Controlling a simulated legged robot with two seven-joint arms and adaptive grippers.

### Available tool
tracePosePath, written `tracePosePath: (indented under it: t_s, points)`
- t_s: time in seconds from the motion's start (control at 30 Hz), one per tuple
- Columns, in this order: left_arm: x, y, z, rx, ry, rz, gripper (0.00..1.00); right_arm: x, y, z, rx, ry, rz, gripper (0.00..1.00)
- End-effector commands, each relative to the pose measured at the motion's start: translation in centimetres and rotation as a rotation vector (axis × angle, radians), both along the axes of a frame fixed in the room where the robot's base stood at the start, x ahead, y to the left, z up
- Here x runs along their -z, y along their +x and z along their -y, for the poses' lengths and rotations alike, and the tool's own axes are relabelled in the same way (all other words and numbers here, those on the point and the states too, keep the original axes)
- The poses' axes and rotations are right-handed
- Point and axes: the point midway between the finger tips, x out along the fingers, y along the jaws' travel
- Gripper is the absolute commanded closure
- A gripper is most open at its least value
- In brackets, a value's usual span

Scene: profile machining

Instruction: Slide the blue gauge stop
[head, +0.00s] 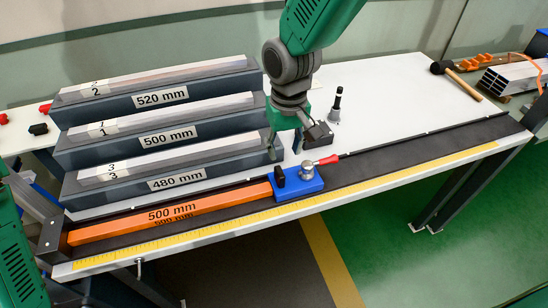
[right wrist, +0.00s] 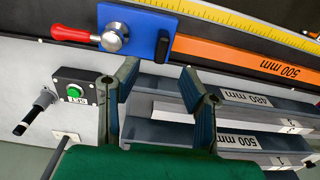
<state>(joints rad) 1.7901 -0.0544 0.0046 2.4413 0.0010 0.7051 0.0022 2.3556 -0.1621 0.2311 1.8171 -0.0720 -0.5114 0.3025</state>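The blue gauge stop (head: 297,186) sits on the dark rail (head: 370,168) at the right end of an orange bar marked 500 mm (head: 165,214). It carries a black upright peg, a silver knob and a red-handled lever. In the right wrist view the gauge stop (right wrist: 140,24) lies beyond the fingertips, toward the top left. My right gripper (head: 287,141) is open and empty, just behind the stop and apart from it. Its two spread fingers show in the right wrist view (right wrist: 160,78). Green parts of my left arm show at the left edge; its gripper is out of view.
A stepped rack (head: 110,143) holds bars labelled 520, 500 and 480 mm. A box with a green button (right wrist: 75,92) and a black-handled tool (head: 336,105) stand near my right gripper. A yellow scale (head: 400,172) edges the bench. A mallet (head: 456,78) lies far right.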

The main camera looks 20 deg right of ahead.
Motion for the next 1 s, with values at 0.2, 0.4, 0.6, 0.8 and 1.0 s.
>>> tracePosePath:
  t_s: [0.2,0.4,0.6,0.8,1.0]
  points:
    - [-1.0,0.0,0.0,0.000,0.000,-0.001,0.57,-3.9,1.2,-0.8,0.002,-0.018,-0.008,0.64]
    - [-1.1,0.0,0.0,0.000,0.000,-0.001,0.57,-0.9,1.0,-0.8,0.001,-0.021,-0.015,0.64]
    - [-1.5,0.0,0.0,0.000,0.000,0.000,0.57,3.4,1.0,-0.9,0.002,-0.020,-0.012,0.64]
    - [-1.8,0.0,0.0,0.000,0.000,0.000,0.57,7.1,1.0,-0.9,0.001,-0.020,-0.010,0.64]
    - [-2.0,0.0,0.0,0.000,0.000,0.000,0.57,9.1,1.0,-0.9,0.002,-0.019,-0.007,0.64]
